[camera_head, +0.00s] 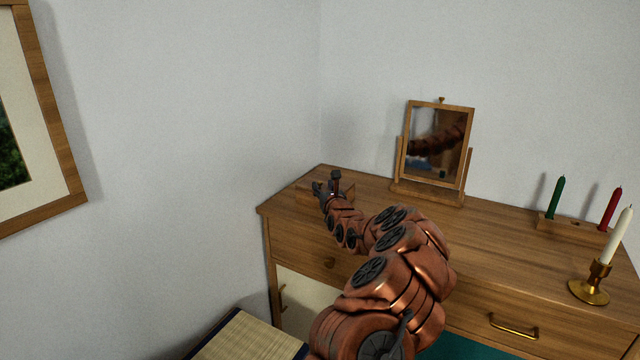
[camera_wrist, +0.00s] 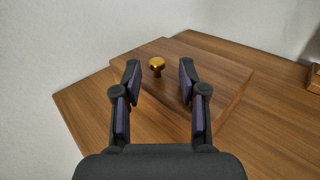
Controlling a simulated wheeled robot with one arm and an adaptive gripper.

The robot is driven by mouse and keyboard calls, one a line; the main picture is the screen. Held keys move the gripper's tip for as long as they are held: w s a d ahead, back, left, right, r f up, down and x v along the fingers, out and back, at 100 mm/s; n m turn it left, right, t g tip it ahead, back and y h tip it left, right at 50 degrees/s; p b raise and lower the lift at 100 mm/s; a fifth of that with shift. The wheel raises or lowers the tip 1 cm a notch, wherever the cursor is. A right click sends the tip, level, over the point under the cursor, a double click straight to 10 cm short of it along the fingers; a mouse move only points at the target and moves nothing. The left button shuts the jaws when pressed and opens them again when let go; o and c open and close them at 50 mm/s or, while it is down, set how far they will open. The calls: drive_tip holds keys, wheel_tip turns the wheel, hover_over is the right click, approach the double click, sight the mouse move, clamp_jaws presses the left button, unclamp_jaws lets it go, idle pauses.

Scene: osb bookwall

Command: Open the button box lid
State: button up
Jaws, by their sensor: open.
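The button box (camera_wrist: 215,75) is a low brown wooden box with a round brass knob (camera_wrist: 156,66) on top of its lid (camera_wrist: 180,52). The lid looks shut. In the head view the box (camera_head: 306,193) sits at the left back of the dresser top, mostly hidden by my gripper (camera_head: 328,186). In the wrist view my gripper (camera_wrist: 158,80) is open and empty. Its two dark fingers point toward the box, and the knob shows between and just beyond the fingertips. I cannot tell how high the fingers are above the lid.
A tilting mirror (camera_head: 437,142) stands at the back. A candle holder with green and red candles (camera_head: 557,197) and a brass candlestick (camera_head: 590,290) are at the right. White walls stand close behind and left.

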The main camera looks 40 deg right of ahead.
sight(321, 183)
drive_tip(key=shift+x, duration=1.85)
drive_tip(key=shift+a+r, duration=0.1)
drive_tip(key=shift+c, duration=0.3)
clamp_jaws()
